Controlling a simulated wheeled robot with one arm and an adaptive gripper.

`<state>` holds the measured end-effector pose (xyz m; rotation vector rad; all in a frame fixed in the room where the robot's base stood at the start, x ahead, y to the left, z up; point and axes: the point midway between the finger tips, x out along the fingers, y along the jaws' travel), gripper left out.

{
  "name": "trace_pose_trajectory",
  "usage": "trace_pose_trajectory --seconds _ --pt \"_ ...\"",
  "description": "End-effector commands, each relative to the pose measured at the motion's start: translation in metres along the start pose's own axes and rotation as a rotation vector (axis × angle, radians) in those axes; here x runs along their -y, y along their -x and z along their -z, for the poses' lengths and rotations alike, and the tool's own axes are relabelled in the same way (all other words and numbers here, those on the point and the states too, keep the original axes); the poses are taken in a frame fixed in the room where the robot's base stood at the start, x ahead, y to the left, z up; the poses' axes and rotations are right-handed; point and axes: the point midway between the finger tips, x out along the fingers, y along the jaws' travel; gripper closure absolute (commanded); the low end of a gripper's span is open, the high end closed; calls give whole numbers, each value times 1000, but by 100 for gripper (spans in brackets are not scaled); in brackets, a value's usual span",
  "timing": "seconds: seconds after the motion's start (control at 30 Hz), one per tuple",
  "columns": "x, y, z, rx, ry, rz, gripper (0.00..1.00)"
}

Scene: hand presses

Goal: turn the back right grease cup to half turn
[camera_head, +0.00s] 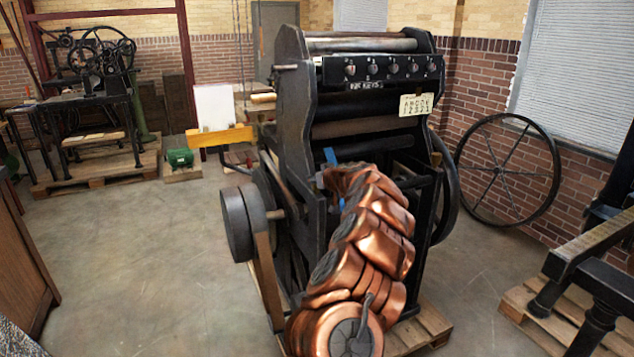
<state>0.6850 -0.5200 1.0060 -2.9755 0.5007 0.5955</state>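A black hand press (292,105) stands in the middle of the view on a wooden pallet. I cannot make out any grease cup on it, nor the back right one; such parts may be hidden or too small to tell. My copper-coloured arm (375,225) reaches up from the bottom in front of the press and covers much of its lower middle. Its far end (345,178) is at the press's middle, close to small blue pieces (330,157) that I cannot identify. My gripper's fingers cannot be made out there, and I cannot tell whether they touch anything.
The press bears a black panel (382,69) labelled INK KEYS with several knobs, and a lettered card (416,104). A large spoked wheel (507,172) leans against the brick wall. Another machine (98,95) stands back left. A dark-legged bench (585,255) is at right. The left floor is clear.

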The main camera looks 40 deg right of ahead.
Motion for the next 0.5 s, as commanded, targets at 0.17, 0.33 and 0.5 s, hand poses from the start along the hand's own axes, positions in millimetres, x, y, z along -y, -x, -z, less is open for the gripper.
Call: trace_pose_trajectory --seconds 0.17,0.33,0.5 --pt "0 0 -1 -1 -8 -21 94" --pt "0 0 0 -1 -8 -23 94" --pt "0 0 0 -2 -8 -22 52"
